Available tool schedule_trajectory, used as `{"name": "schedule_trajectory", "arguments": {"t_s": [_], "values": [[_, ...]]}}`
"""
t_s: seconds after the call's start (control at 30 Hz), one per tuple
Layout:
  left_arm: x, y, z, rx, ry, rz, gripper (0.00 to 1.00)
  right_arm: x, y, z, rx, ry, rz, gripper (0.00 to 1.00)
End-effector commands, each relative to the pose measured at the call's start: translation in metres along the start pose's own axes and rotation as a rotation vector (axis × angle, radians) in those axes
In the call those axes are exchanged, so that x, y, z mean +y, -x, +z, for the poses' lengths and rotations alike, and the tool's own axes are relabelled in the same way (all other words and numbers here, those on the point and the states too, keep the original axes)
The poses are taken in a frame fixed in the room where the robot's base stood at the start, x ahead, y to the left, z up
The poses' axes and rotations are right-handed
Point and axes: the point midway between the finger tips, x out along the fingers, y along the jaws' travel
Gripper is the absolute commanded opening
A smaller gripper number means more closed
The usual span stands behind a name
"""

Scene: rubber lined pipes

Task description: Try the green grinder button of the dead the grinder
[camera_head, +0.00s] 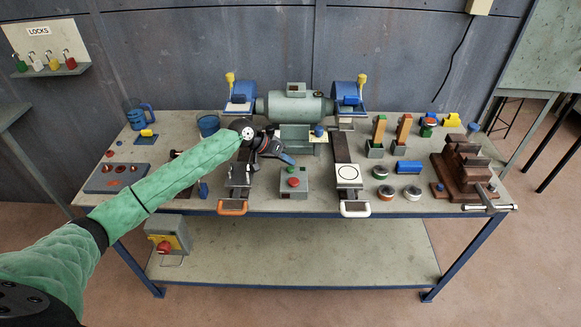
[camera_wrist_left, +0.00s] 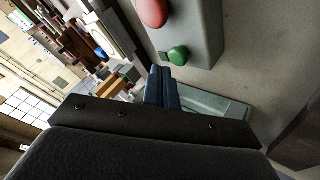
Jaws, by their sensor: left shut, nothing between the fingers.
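The bench grinder (camera_head: 295,107) has a grey-green motor body and blue guards at both ends, and stands at the back of the bench. In front of it is a grey switch box (camera_head: 294,191) with a red button (camera_head: 293,182) and a green button (camera_head: 291,169) behind it. The wrist view shows the green button (camera_wrist_left: 178,55) and the red button (camera_wrist_left: 152,12) large. My left gripper (camera_head: 290,161) is shut and empty, its blue fingertips (camera_wrist_left: 161,73) right by the green button. I cannot tell whether they touch it. My right gripper is not in view.
Two slides with an orange handle (camera_head: 232,208) and a white handle (camera_head: 355,209) flank the switch box. A brown vise (camera_head: 465,172) stands at the right. A yellow-grey isolator box (camera_head: 168,234) is below the bench edge.

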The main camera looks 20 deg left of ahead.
Motion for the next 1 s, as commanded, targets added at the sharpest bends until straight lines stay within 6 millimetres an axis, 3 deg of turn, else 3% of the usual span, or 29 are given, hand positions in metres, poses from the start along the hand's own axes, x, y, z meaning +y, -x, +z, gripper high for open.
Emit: {"name": "schedule_trajectory", "arguments": {"t_s": [0.37, 1.0], "values": [[0.002, 0.002, -0.002, 0.001, 0.000, 0.000, 0.00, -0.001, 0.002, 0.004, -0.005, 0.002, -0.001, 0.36], [0.025, 0.035, -0.026, 0.001, 0.000, 0.000, 0.00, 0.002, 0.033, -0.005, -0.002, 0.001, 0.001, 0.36]]}}
